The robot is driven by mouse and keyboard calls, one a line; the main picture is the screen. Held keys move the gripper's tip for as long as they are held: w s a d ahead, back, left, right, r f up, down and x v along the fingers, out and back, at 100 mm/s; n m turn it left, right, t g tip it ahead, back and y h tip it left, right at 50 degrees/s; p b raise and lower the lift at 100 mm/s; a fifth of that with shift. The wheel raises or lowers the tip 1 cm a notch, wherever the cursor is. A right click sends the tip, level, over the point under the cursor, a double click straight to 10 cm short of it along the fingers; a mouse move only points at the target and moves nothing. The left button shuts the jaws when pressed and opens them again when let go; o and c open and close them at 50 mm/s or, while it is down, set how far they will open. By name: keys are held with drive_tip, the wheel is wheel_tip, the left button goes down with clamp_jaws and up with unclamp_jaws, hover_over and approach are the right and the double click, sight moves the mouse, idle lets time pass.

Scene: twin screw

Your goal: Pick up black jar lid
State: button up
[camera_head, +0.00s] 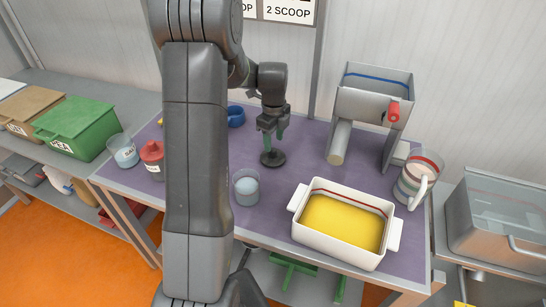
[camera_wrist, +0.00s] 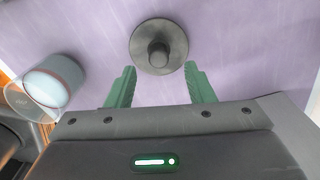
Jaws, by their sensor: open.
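The black jar lid (camera_head: 272,158) is a dark disc with a round knob, lying flat on the purple table mat. It also shows in the wrist view (camera_wrist: 159,46), top centre, with its knob facing the camera. My gripper (camera_head: 274,137) hangs just above and behind the lid in the head view. In the wrist view its two green fingers (camera_wrist: 155,72) are spread apart with nothing between them, and the lid lies just beyond their tips. The jar (camera_head: 246,187) with pale contents stands in front of the lid, apart from it.
A white dish of yellow material (camera_head: 340,222) stands at the front right. A grey hopper with a red handle (camera_head: 371,102) stands behind it, beside a striped jug (camera_head: 415,179). A red-lidded jar (camera_head: 152,158) and a blue ring-like item (camera_head: 236,116) are to the left. The purple mat around the lid is clear.

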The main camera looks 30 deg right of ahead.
sight(273, 150)
wheel_tip(273, 150, down, 5)
drive_tip(key=shift+f+p, duration=0.1)
drive_tip(key=shift+p, duration=0.35)
drive_tip(key=shift+c, duration=0.2)
drive_tip(key=c, duration=1)
